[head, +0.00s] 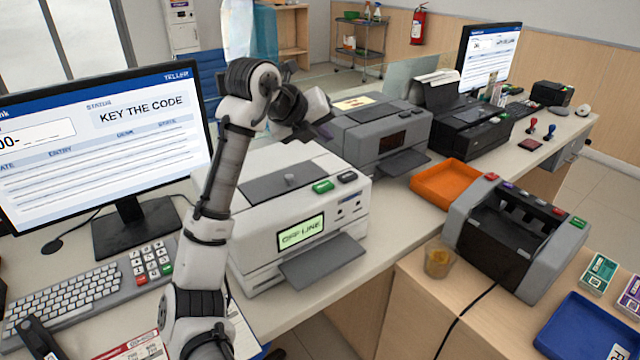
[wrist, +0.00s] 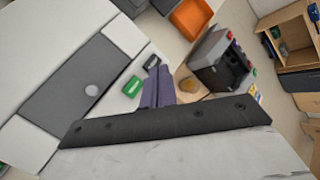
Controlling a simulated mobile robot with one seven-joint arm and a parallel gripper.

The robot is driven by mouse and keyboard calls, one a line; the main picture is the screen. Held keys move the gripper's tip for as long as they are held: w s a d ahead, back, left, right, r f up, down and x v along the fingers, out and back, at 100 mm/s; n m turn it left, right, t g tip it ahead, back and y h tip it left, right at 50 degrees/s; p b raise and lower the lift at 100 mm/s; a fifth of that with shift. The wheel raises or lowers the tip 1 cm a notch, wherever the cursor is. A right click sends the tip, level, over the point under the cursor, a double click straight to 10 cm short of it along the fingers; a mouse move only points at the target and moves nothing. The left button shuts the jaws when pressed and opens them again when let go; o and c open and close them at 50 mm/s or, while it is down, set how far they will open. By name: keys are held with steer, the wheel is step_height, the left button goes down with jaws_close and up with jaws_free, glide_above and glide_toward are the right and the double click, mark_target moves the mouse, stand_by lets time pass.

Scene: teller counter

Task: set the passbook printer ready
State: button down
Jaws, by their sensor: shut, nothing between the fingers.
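The passbook printer (head: 300,215) is a white machine on the counter with a grey lid and round knob. Its lit green display (head: 301,232) reads "OFF LINE". A green button (head: 323,186) and a dark button (head: 347,177) sit on its top. In the wrist view, the printer's lid (wrist: 65,95), green button (wrist: 132,86) and dark button (wrist: 152,62) show at the left. My gripper (head: 324,132) is above the printer's back right side, clear of it. Its dark fingers (wrist: 158,88) are together and empty.
A monitor (head: 105,125) at left reads "KEY THE CODE", with a keypad (head: 151,262) and keyboard (head: 70,297) before it. A grey printer (head: 375,135), an orange tray (head: 446,185) and a note-counter-like machine (head: 515,235) stand to the right. A beige cup (head: 438,262) is nearby.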

mark_target(320, 187)
steer(key=shift+s+a+m, duration=0.15)
steer(key=shift+a+m, duration=0.05)
steer(key=shift+m, duration=0.2)
steer(key=shift+f, duration=0.1)
step_height(320, 187, down, 9)
steer(key=b, duration=0.6)
stand_by(1.9)
steer(key=shift+f+b, duration=0.3)
steer(key=shift+b, duration=0.15)
steer(key=shift+f+b, duration=0.35)
steer(key=shift+f, duration=0.1)
stand_by(0.5)
steer(key=shift+r, duration=0.1)
steer(key=shift+r+p, duration=0.7)
steer(key=shift+r, duration=0.05)
